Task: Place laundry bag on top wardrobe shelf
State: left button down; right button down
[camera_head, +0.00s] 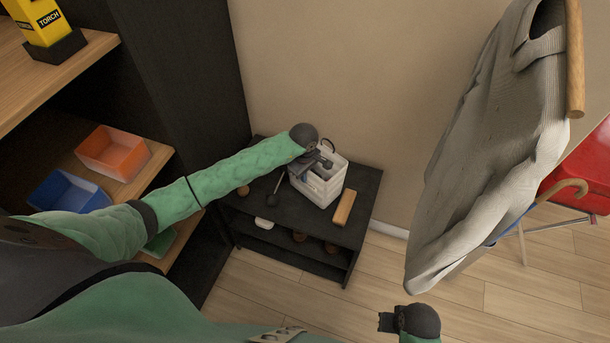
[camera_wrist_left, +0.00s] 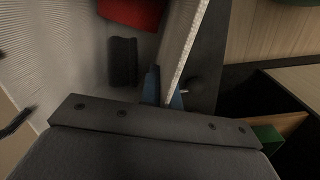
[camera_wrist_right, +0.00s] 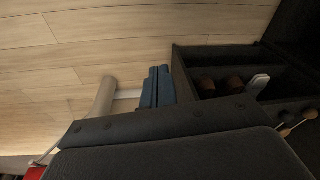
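A large pale grey cloth bag (camera_head: 490,150) with a wooden bar (camera_head: 575,60) at its top edge fills the right of the head view; it looks like the laundry bag. My left gripper (camera_head: 318,160) is at a white compartmented caddy (camera_head: 318,190) on a low black rack. In the left wrist view its blue fingers (camera_wrist_left: 164,92) sit on either side of a thin white wall, apparently gripping it. My right gripper (camera_head: 388,322) is low, below the bag and apart from it; in the right wrist view its fingers (camera_wrist_right: 157,88) are together and empty. A wooden shelf (camera_head: 30,85) is at the upper left.
The black rack (camera_head: 350,235) also carries a wooden block (camera_head: 344,206). A yellow torch box (camera_head: 45,18) stands on the upper shelf. Orange (camera_head: 112,152) and blue (camera_head: 67,193) bins are on the lower shelf. A red object (camera_head: 580,165) and cane handle (camera_head: 562,188) are behind the bag.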

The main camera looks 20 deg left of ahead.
jog(key=shift+s+r, duration=0.1)
jog(key=shift+r, duration=0.15)
pick_arm(q)
jog(key=c, duration=2.1)
grip_release()
jog(key=shift+f, duration=0.1)
jog(key=o, duration=0.5)
jog(key=shift+c, duration=0.2)
pick_arm(e)
jog(key=shift+r, duration=0.35)
